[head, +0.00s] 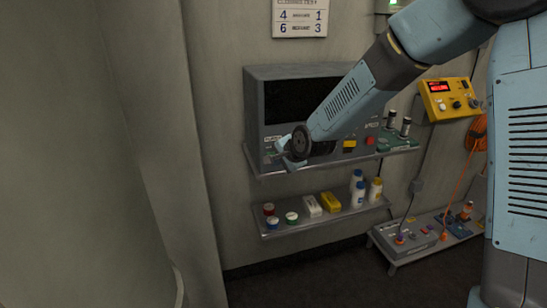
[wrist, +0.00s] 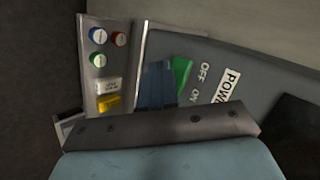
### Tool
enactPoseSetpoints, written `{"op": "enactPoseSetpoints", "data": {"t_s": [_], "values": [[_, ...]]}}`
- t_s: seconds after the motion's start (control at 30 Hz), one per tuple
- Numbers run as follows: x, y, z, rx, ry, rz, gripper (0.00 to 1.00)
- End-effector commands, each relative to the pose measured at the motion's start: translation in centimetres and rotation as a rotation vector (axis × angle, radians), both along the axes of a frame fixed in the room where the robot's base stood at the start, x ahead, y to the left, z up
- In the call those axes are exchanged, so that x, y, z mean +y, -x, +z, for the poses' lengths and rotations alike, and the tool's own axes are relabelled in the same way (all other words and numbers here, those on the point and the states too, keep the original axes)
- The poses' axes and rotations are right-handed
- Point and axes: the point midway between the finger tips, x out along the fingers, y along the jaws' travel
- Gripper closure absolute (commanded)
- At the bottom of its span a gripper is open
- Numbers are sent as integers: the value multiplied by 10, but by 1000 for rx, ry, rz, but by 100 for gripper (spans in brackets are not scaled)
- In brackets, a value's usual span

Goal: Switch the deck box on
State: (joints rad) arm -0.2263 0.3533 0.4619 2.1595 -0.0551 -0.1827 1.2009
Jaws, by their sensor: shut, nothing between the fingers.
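In the head view, a grey box (head: 262,105) with a dark front stands on the upper wall shelf; it appears to be the deck box. My gripper (head: 287,160) is at the box's lower left, at the shelf's left end. In the wrist view, a grey surface carries a POWER label (wrist: 226,86) with the words OFF and ON. A green switch part (wrist: 182,72) shows beside these words. My gripper's blue fingers (wrist: 156,76) are shut and empty, right beside the green part and partly covering it. I cannot tell whether they touch, or which way the switch is set.
The lower shelf (head: 283,230) holds round-lidded jars, white and yellow boxes and several bottles. A yellow control box (head: 449,99) with a red display hangs at the right. A low bench (head: 388,262) bears more devices. My arm hides part of the upper shelf.

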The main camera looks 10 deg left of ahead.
Motion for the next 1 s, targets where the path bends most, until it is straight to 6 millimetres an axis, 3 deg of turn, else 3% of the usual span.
{"op": "enactPoseSetpoints", "data": {"t_s": [1.0], "values": [[4,-11,1,-1,-1,-1,100]]}}
